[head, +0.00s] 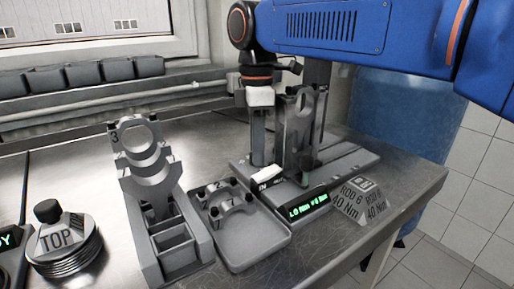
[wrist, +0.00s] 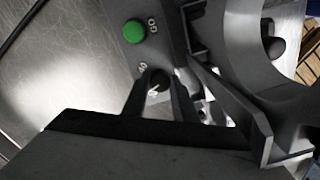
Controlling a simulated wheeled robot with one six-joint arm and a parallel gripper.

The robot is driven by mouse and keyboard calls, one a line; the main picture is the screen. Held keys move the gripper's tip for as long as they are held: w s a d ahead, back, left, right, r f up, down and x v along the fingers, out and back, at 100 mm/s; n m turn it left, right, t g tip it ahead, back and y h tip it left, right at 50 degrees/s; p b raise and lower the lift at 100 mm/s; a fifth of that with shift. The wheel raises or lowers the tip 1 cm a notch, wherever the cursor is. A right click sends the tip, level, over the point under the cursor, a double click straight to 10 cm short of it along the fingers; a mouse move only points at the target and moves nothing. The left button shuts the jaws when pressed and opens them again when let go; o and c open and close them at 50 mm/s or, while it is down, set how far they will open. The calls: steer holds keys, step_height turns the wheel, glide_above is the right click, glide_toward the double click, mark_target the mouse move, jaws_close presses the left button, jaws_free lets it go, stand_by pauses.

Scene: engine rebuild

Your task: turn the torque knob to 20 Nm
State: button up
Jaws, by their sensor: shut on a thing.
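The torque knob (wrist: 156,88) is small and dark with a pale pointer mark, seen in the wrist view. My gripper (wrist: 159,80) has its two dark fingers on either side of it, shut on it. A pale number is printed on the grey panel (wrist: 150,48) beside the knob; the rest of the scale is hidden. A green button (wrist: 134,31) marked GO is on the same panel. In the head view, the knob cannot be made out. The green-lit display (head: 308,205) shows Nm text too small to read surely.
A grey stand with a ring-ended rod (head: 299,112) rises close to my gripper. A tray with bearing caps (head: 249,257), a holder with rods (head: 166,262) and a TOP-marked piston (head: 64,250) are left. A block marked 40 Nm (head: 350,207) lies right, near the bench edge.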

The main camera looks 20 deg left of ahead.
stand_by(0.3)
steer(key=o, duration=1)
steer(key=shift+o, duration=0.2)
steer(key=shift+r, duration=0.15)
step_height(320, 180, up, 17)
steer(key=shift+w, duration=0.2)
